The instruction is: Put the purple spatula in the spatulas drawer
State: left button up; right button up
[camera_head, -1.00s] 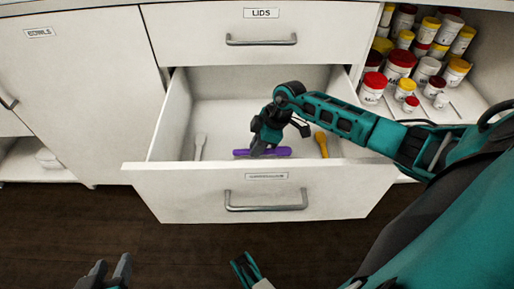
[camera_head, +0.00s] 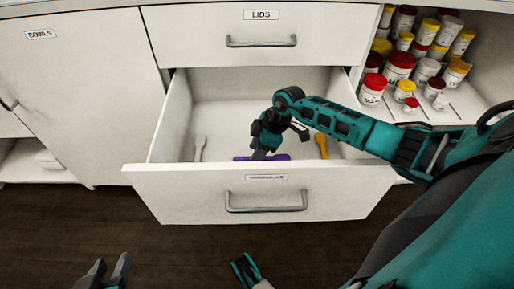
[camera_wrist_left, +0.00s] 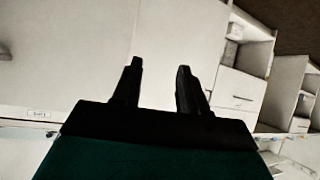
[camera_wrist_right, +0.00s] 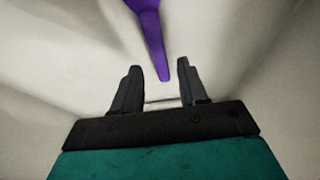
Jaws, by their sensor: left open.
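The purple spatula (camera_head: 279,157) lies low inside the open drawer, just behind its front panel (camera_head: 330,190); part of it is hidden by the panel and my gripper. The label on that drawer is too blurred to read surely. My right gripper (camera_head: 259,154) reaches down into the drawer at the spatula. In the right wrist view its fingers (camera_wrist_right: 158,75) stand apart, with the spatula's narrow end (camera_wrist_right: 152,45) between and beyond the tips, touching neither. My left gripper (camera_head: 108,266) is open and empty, low at the left over the floor; its fingers also show in the left wrist view (camera_wrist_left: 159,70).
In the same drawer lie a pale utensil (camera_head: 199,147) at the left and a yellow one (camera_head: 321,145) at the right. A shut LIDS drawer (camera_head: 190,40) is above. Jars (camera_head: 398,68) fill the shelf at the right. A BOWLS cupboard door (camera_head: 75,90) is at the left.

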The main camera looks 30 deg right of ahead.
pick_arm(q)
jog(key=shift+s+f, duration=0.1)
pick_arm(e)
jog(key=shift+r, duration=0.25)
jog(key=p+v, duration=0.2)
jog(key=v, duration=0.3)
jog(key=shift+w+a, duration=0.1)
jog(key=shift+a, duration=0.1)
notch_tip(320, 180, up, 7)
jog(key=p, duration=0.2)
send_over(273, 157)
pick_arm(q)
jog(key=shift+s+a+r+y, duration=0.15)
jog(key=shift+a+r, duration=0.2)
jog(key=shift+r, duration=0.2)
jog(key=shift+w+a+r+y, duration=0.1)
jog(key=shift+a+r+y, duration=0.05)
jog(key=shift+a+r, duration=0.3)
pick_arm(e)
jog(key=shift+r, duration=0.1)
pick_arm(q)
jog(key=shift+s+d, duration=0.1)
jog(key=shift+d, duration=0.05)
